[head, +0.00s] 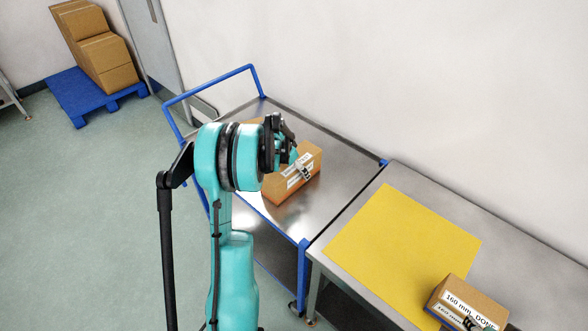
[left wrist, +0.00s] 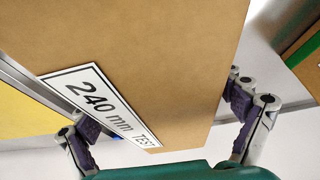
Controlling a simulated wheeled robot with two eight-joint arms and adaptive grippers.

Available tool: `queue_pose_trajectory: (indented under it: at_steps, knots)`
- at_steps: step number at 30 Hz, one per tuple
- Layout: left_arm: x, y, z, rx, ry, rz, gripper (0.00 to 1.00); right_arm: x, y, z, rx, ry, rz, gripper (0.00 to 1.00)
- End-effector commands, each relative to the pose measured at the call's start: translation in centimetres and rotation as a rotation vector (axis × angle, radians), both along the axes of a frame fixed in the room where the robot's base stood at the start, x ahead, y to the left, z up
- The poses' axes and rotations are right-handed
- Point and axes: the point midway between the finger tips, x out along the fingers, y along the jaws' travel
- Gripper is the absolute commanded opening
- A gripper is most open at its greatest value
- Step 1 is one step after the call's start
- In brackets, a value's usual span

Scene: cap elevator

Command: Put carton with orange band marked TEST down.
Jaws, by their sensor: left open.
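The carton marked 240 mm TEST (left wrist: 190,70) fills the middle of the left wrist view; its orange band is not clear there. In the head view this brown carton (head: 282,191) appears to rest on the steel trolley top (head: 335,200), labels upward and sideways. My left gripper (head: 297,160) is at the carton's upper side. In the left wrist view its fingers (left wrist: 168,130) are open, one on either side of the carton; contact cannot be told. A small dark metallic part (head: 470,323) at the lower right may be my right gripper's tip.
A carton marked 160 mm DONE (head: 466,296) stands at the yellow mat (head: 400,240) on the right table (head: 480,215). Another carton (left wrist: 302,55) with a green band is close by in the left wrist view. The trolley has a blue handle rail (head: 210,84). The mat's middle is clear.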

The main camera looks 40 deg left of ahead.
Motion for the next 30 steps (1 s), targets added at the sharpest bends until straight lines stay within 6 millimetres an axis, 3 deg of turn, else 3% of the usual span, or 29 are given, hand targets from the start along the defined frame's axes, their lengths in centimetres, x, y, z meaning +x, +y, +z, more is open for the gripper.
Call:
queue_pose_trajectory:
  at_steps: [5, 15, 23, 26, 30]
  knots:
    - [-0.6, 0.1, 1.9, 0.000, 0.000, 0.001, 0.93, 0.0, 0.0, 0.9, 0.000, 0.000, 0.000, 0.41]
    - [-3.4, 0.3, 8.7, 0.000, 0.000, 0.001, 0.93, 0.0, 0.0, 3.2, 0.000, 0.000, 0.000, 0.41]
    - [-4.5, 0.1, 11.4, 0.001, -0.001, 0.000, 0.93, 0.0, 0.0, 3.8, 0.000, 0.000, 0.000, 0.41]
    - [-4.8, -1.8, 12.7, 0.005, -0.003, 0.002, 0.93, 0.0, 0.0, 3.8, 0.000, 0.000, 0.000, 0.41]
    - [-6.2, -7.8, 15.9, 0.021, -0.020, 0.017, 0.93, 0.0, 0.0, 3.8, 0.000, 0.000, 0.000, 0.41]
